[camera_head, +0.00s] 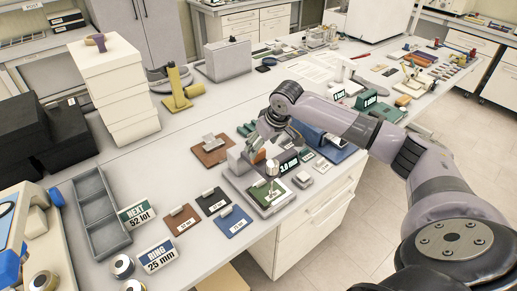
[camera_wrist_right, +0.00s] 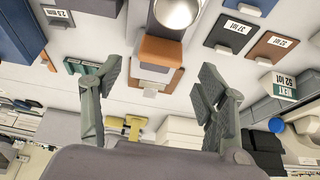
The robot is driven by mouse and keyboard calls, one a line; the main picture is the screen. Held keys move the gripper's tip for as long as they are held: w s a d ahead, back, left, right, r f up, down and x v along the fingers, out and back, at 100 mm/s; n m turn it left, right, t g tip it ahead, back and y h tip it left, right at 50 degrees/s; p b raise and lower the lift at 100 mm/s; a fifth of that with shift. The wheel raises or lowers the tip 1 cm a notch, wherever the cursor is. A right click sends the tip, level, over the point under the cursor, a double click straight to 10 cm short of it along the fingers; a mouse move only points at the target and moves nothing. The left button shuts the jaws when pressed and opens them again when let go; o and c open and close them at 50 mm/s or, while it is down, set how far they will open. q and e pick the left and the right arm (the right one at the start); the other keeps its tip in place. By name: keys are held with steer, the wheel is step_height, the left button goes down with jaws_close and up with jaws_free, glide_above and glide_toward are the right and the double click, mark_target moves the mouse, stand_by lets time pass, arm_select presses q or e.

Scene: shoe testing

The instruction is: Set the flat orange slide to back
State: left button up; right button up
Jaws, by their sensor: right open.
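A flat orange block (camera_wrist_right: 161,51), which looks like the slide, shows in the right wrist view against a grey housing (camera_wrist_right: 148,18). I cannot tell the slide's exact setting. My left gripper is not in view.
A grey stand with a round metal weight (camera_head: 272,168) is close to the gripper. Several labelled boards, such as a brown one (camera_head: 211,150), lie around. A grey tray (camera_head: 99,208) and number signs (camera_head: 136,214) are at left. Bare table lies behind the brown board.

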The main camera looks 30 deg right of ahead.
mark_target(260, 159)
steer(key=p+x, duration=0.1)
steer(key=x, duration=0.4)
steer(key=shift+w+f, duration=0.1)
steer(key=shift+f, duration=0.3)
steer(key=shift+c, duration=0.3)
jaws_close()
